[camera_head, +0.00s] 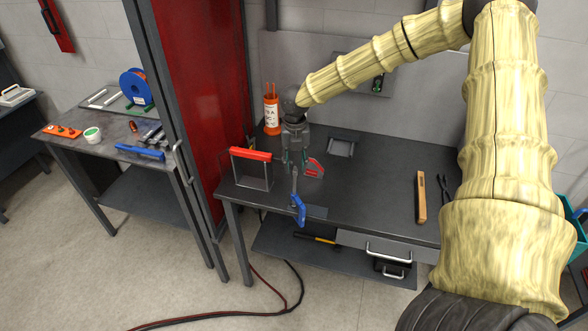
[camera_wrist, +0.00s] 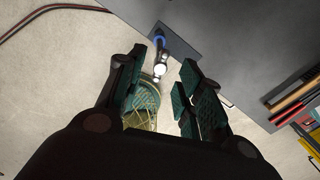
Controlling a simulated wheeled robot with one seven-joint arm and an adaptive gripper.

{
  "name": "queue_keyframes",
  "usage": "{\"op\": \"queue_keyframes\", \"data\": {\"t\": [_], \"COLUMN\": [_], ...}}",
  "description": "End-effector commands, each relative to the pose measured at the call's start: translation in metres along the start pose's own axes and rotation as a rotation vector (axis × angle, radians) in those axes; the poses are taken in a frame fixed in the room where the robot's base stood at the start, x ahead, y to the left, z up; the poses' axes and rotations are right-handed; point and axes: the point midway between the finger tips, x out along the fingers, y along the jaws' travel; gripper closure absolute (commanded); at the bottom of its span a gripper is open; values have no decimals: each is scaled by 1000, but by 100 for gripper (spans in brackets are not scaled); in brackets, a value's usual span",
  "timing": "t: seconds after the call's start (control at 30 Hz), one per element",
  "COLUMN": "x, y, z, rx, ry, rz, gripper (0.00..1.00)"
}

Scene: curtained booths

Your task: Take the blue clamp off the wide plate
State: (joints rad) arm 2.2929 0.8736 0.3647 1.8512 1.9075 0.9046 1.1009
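The blue clamp (camera_head: 299,209) is at the front edge of the workbench; its blue handle hangs over the edge and its grey bar points up toward my gripper. A flat dark plate (camera_head: 317,212) juts from the bench's front edge beside the handle. In the wrist view the clamp's blue part (camera_wrist: 158,39) lies near the plate (camera_wrist: 184,38). My gripper (camera_head: 294,158) is above the bench, pointing down. Its teal finger pads are apart in the wrist view (camera_wrist: 172,72), with the clamp's grey end showing between the tips. I see no contact; the exact gap cannot be told.
A red-handled frame (camera_head: 252,168) stands left of my gripper, and a red curved object (camera_head: 314,167) lies close on its right. An orange container (camera_head: 271,112) is behind. A wooden-handled tool (camera_head: 421,198) lies right; the bench between is mostly clear.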

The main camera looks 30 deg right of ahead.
Motion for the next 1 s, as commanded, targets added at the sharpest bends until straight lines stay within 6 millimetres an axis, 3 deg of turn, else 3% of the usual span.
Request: {"op": "queue_keyframes", "data": {"t": [0.6, 0.93, 1.0], "x": [24, 26, 26], "y": [0, 0, 0], "z": [0, 0, 0], "rx": [0, 0, 0], "ry": [0, 0, 0], "rz": [-1, 0, 0], "gripper": [64, 64, 76]}}
